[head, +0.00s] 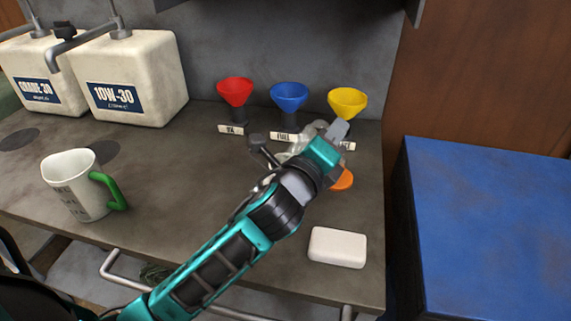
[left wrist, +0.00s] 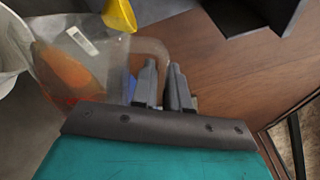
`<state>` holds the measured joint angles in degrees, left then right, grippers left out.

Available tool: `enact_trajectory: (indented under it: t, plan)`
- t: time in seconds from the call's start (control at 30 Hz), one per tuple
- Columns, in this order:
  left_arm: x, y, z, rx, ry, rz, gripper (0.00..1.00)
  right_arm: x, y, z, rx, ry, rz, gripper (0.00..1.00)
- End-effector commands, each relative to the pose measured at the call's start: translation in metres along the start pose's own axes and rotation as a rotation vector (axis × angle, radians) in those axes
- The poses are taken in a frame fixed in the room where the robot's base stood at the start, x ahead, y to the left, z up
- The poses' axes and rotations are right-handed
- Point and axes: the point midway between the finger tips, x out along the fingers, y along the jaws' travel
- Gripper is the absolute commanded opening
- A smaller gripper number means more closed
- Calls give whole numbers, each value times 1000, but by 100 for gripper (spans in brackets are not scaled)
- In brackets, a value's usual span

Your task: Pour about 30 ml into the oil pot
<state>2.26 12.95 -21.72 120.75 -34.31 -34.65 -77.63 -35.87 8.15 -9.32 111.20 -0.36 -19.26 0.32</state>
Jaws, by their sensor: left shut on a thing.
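My left gripper (head: 337,131) reaches across the bench toward the funnels at the back. In the left wrist view my left gripper (left wrist: 165,88) is shut on the handle of a clear jug (left wrist: 98,45), with a small white label on it. In the head view the clear jug (head: 303,136) is mostly hidden behind the gripper. An orange patch shows through its wall; I cannot tell whether it is liquid or something behind. A white jug with a green handle (head: 76,188) stands upright at the bench's left. I cannot tell which vessel is the oil pot. My right gripper is out of view.
Red (head: 235,91), blue (head: 289,96) and yellow (head: 347,102) funnels stand at the back wall behind small labels. Two cream canisters, GRADE 30 (head: 42,80) and 10W-30 (head: 132,78), stand back left. A white block (head: 338,247) lies front right. A blue cabinet (head: 490,230) flanks the bench.

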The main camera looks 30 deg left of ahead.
Motion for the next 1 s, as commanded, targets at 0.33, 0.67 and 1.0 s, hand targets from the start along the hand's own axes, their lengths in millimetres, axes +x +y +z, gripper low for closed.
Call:
enact_trajectory:
  t: [0.33,0.67,1.0]
  plan:
    - [0,-4,10,-81,-6,-3,0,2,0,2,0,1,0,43]
    - [0,-6,15,-117,-6,-2,0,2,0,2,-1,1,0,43]
    - [0,-6,15,-121,-6,-1,0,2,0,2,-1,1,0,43]
